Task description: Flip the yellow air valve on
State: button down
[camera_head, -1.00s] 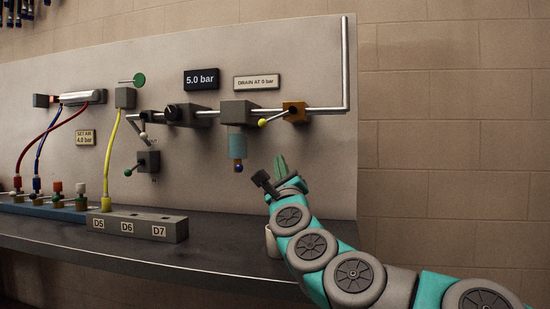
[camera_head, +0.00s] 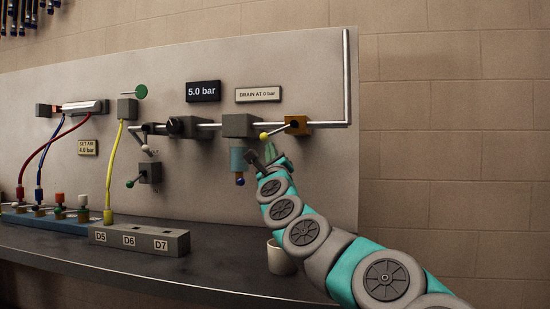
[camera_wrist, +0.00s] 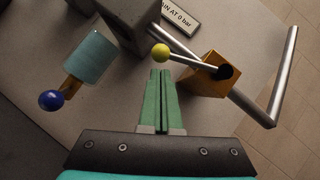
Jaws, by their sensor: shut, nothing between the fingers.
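The yellow air valve is a brass block (camera_head: 297,125) on the pipe, with a thin lever ending in a yellow ball (camera_head: 264,136). The lever slants down to the left from the block. In the wrist view the yellow ball (camera_wrist: 161,53) is just beyond the tips of my gripper (camera_wrist: 161,74), and the brass block (camera_wrist: 207,74) is to the right. My gripper (camera_head: 268,147) is shut and empty, its green fingers together, just below the ball. I cannot tell whether the fingertips touch the ball or lever.
A grey block (camera_head: 241,126) and a teal cylinder with a blue ball (camera_head: 239,181) hang left of my gripper. A white cup (camera_head: 281,259) stands on the bench below my arm. The panel right of the valve is clear.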

aim_at(262, 135)
jog(key=shift+w+a+r, duration=0.1)
jog(key=shift+a+r, duration=0.1)
dwell(0.3)
jog(key=m+h, duration=0.1)
jog(key=m, duration=0.1)
jog(key=a+r+m+h+b, duration=0.1)
jog(key=m, duration=0.1)
jog(key=m+h+b, duration=0.1)
jog(key=shift+w+a+r+m+t+h, duration=0.3)
jog(key=shift+w+a+r+m+h, duration=0.1)
jog(key=shift+a+r+m+h, duration=0.15)
jog(key=shift+r+m+h, duration=0.5)
jog(key=shift+m+h, duration=0.5)
jog(key=shift+f+b, duration=0.1)
jog(key=shift+b, duration=0.25)
